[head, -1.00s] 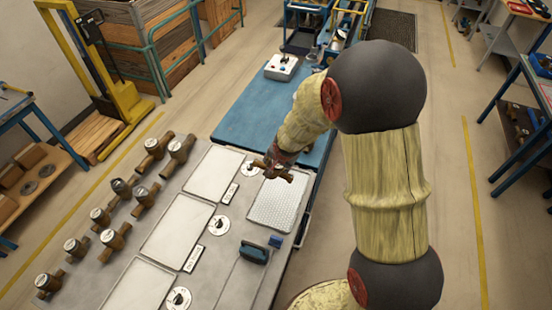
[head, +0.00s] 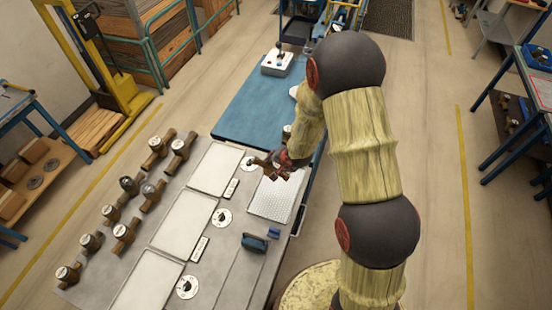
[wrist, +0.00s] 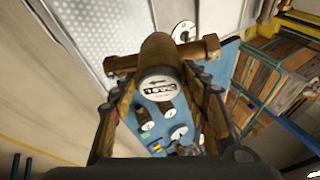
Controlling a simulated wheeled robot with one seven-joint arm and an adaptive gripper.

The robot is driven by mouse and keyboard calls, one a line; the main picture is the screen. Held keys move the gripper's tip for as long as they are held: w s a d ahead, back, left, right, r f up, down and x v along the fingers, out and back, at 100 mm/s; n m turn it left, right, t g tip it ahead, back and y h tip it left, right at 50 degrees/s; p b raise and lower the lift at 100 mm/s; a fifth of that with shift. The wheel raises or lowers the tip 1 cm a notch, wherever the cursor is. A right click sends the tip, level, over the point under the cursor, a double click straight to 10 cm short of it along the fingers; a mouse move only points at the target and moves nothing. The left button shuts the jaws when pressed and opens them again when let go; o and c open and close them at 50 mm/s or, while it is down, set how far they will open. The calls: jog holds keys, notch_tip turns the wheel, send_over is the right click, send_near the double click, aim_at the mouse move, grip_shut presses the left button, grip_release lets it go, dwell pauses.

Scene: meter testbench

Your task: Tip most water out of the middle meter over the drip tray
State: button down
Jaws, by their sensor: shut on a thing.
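My gripper (head: 293,158) is shut on a brass water meter (head: 275,168) above the far end of the perforated drip tray (head: 268,204). In the wrist view, the meter (wrist: 160,50) lies between the two fingers of my gripper (wrist: 163,90). Its round white face with an arrow points toward the wrist camera, and its pipe ends stick out to both sides. The drip tray also shows in the wrist view (wrist: 110,25), behind the meter at the upper left. The meter's exact tilt is hard to tell from the head view. No water is visible.
Several other brass meters (head: 123,233) stand on the left of the grey bench. A blue-handled tool (head: 254,243) lies near the tray.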

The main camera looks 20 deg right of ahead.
aim_at(283, 174)
jog(key=shift+s+d+r+p, duration=0.1)
jog(key=shift+r+p, duration=0.1)
jog(key=shift+p, duration=0.6)
jog(key=shift+s+d+f+t+y+p, duration=0.25)
jog(key=shift+d+f+t+y+p, duration=0.15)
jog(key=shift+f+t+y+p, duration=0.15)
jog(key=shift+s+d+f+m+t+y+b, duration=0.25)
jog(key=shift+d+f+m+t+y+b, duration=0.25)
jog(key=shift+y, duration=0.25)
jog(key=shift+s+d+t+y, duration=0.1)
jog(key=shift+t+y, duration=0.15)
jog(key=shift+y, duration=0.05)
jog(key=shift+f, duration=0.1)
dwell(1.1)
